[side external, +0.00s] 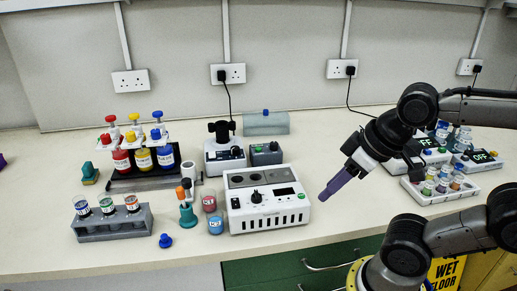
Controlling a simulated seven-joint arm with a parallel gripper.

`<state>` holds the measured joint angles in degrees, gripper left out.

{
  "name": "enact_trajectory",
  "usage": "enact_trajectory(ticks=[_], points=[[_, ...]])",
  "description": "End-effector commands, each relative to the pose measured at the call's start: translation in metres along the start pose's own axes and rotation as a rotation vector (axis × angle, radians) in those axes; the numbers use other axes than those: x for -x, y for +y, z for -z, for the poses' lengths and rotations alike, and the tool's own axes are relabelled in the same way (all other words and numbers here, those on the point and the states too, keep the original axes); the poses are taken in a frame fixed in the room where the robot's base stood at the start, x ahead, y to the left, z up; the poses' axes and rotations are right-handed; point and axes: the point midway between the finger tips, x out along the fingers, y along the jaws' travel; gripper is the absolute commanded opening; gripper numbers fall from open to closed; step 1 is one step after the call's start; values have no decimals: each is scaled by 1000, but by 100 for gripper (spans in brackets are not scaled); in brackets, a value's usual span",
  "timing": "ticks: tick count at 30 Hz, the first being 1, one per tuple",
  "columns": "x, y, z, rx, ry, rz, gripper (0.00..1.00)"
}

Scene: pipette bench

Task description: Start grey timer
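A small dark grey box (265,154), which looks like the grey timer, stands at the back middle of the bench, against the right side of a white device with a black top. It has a small green spot on its top; any display on it is too small to read. My gripper (325,196) has purple fingers that point down and left. It is above the bench, to the right of the white block unit and well apart from the grey box. Its fingers overlap in this view, so their gap is hidden. I see nothing held at their tips.
Bottles (143,159), a tube rack (110,224) and small cups (216,224) crowd the left. A grey-green box (266,123) stands behind. A vial tray (466,191) is at right.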

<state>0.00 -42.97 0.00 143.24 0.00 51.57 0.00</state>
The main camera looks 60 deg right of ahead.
Motion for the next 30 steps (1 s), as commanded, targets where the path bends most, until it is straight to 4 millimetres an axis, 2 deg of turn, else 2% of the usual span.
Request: enact_trajectory(ticks=[1,6,30], points=[[0,0,0,0,0,0,29],[0,0,0,0,0,0,0],[0,0,0,0,0,0,0]])
